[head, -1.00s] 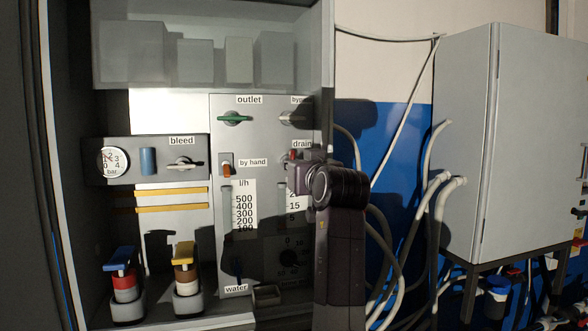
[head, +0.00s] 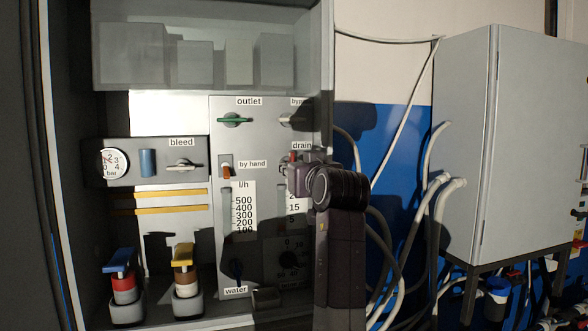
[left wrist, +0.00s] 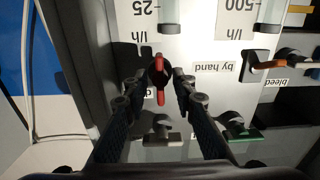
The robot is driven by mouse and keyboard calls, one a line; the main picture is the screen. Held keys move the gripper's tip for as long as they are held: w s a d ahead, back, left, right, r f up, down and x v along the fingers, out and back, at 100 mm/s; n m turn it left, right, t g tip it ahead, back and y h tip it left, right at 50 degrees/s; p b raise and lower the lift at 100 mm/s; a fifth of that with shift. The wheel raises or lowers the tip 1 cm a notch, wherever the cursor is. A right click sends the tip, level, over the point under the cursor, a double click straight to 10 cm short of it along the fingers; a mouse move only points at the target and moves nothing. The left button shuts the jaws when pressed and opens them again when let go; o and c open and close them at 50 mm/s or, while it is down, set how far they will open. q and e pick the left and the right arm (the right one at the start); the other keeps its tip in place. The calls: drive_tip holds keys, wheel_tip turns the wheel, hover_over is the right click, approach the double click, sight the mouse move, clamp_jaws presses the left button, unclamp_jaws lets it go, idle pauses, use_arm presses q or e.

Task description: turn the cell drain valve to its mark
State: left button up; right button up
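The drain valve is a red lever handle (left wrist: 159,80) on a dark round hub, on the grey panel below the "drain" label. In the left wrist view, which is upside down, the lever runs up and down the picture. My left gripper (left wrist: 158,88) is open, with one finger on each side of the lever and a visible gap on both sides. In the head view, my left gripper (head: 291,176) is at the panel's right part and hides most of the valve; only a bit of red shows above it. The mark cannot be made out. My right gripper is not in view.
A green outlet valve (head: 235,119) and a pale bypass valve (head: 290,120) sit above. The by-hand switch (head: 226,171) and flow scale (head: 243,209) are left of the gripper. The cabinet's side wall (head: 327,90) is close on the right, with hoses (head: 384,270) beyond.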

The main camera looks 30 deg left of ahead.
use_arm(q)
drive_tip(key=v, duration=0.7)
drive_tip(key=shift+d, duration=0.15)
drive_tip(key=shift+s, duration=0.15)
